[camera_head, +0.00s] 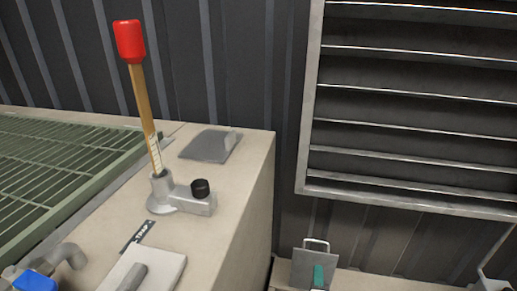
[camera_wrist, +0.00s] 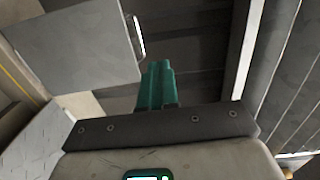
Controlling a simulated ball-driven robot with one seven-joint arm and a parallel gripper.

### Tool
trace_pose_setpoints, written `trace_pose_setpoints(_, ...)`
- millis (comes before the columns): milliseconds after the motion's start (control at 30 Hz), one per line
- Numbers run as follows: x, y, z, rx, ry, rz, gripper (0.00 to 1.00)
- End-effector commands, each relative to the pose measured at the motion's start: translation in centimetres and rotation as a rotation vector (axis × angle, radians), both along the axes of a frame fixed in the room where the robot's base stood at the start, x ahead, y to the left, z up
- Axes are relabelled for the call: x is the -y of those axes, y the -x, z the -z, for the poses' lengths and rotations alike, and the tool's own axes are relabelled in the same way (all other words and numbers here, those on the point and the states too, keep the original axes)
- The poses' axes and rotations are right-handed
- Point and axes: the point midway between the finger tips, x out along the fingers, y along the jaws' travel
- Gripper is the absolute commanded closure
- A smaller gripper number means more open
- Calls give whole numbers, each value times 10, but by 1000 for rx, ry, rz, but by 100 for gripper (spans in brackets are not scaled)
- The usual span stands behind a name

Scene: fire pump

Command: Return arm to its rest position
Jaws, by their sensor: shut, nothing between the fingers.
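My gripper (camera_wrist: 157,72) shows in the wrist view as two teal fingers pressed together. It is shut and empty. In the head view, a small teal part at the bottom edge, right of centre, looks like the tip of my gripper (camera_head: 318,277). It stands in front of a grey panel with a metal handle. The rest of my arm is out of the head view.
A lever with a red knob (camera_head: 129,41) stands upright on a beige cabinet (camera_head: 235,200) at left. A louvred vent (camera_head: 415,110) fills the right. In the wrist view, a grey panel (camera_wrist: 75,45) is left of my fingers.

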Motion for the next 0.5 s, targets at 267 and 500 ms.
trace_pose_setpoints(267,-28,24,-15,-102,287,-380,100)
trace_pose_setpoints(500,-45,93,-7,-324,632,-748,100)
